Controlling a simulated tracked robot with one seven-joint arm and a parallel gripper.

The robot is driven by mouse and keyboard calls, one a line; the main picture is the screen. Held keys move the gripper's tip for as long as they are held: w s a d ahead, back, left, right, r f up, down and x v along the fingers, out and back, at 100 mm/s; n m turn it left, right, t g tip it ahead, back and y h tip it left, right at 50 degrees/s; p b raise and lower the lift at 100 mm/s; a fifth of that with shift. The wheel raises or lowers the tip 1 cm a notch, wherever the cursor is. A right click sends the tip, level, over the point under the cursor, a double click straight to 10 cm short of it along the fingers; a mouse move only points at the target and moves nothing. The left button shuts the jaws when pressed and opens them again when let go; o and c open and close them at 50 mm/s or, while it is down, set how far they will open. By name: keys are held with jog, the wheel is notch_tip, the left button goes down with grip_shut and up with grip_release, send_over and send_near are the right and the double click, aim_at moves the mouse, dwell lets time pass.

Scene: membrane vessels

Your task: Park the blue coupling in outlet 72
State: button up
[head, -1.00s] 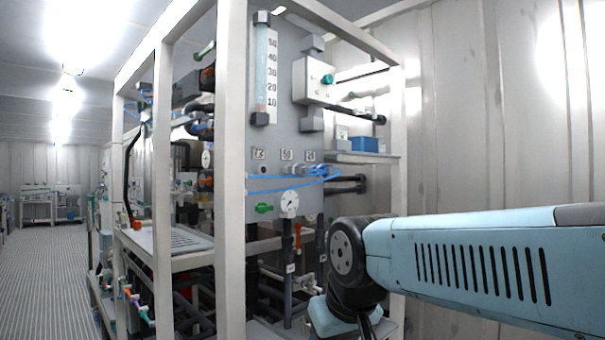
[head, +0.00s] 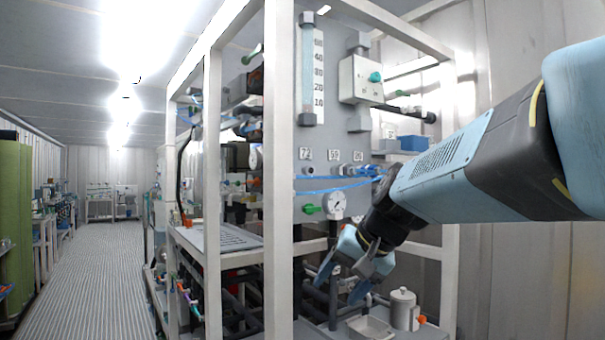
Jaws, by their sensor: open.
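A grey panel (head: 345,120) carries a row of three small number labels. The leftmost label (head: 306,154) seems to read 72; the others are hard to read. The outlet under it (head: 307,170) looks like a small dark port with no hose in it. Thin blue hoses (head: 335,188) run across the panel to fittings under the rightmost label (head: 358,156). The blue coupling cannot be told apart clearly there, and my arm covers part of that area. My gripper (head: 342,284) is open, pointing down, below and in front of the outlet row, with nothing visible between its fingers.
A white frame post (head: 279,170) stands left of the outlets. A round gauge (head: 335,205) and green valve handle (head: 311,209) sit just below them. A lidded white pot (head: 403,308) and a shallow tray (head: 370,328) stand below my gripper. The aisle (head: 90,270) is clear.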

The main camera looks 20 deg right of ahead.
jog(key=w+d+r+m+t+y, duration=0.2)
jog(key=w+d+r, duration=0.1)
jog(key=w+r, duration=0.25)
jog(key=m+t, duration=0.7)
jog(key=t, duration=0.2)
send_near(380, 171)
jog(key=w, duration=0.4)
jog(key=shift+s+a+y, duration=0.25)
jog(key=shift+a+y, duration=0.05)
jog(key=shift+a, duration=0.2)
jog(key=shift+x, duration=4.45)
jog(key=shift+a, duration=0.1)
jog(key=shift+c, duration=0.2)
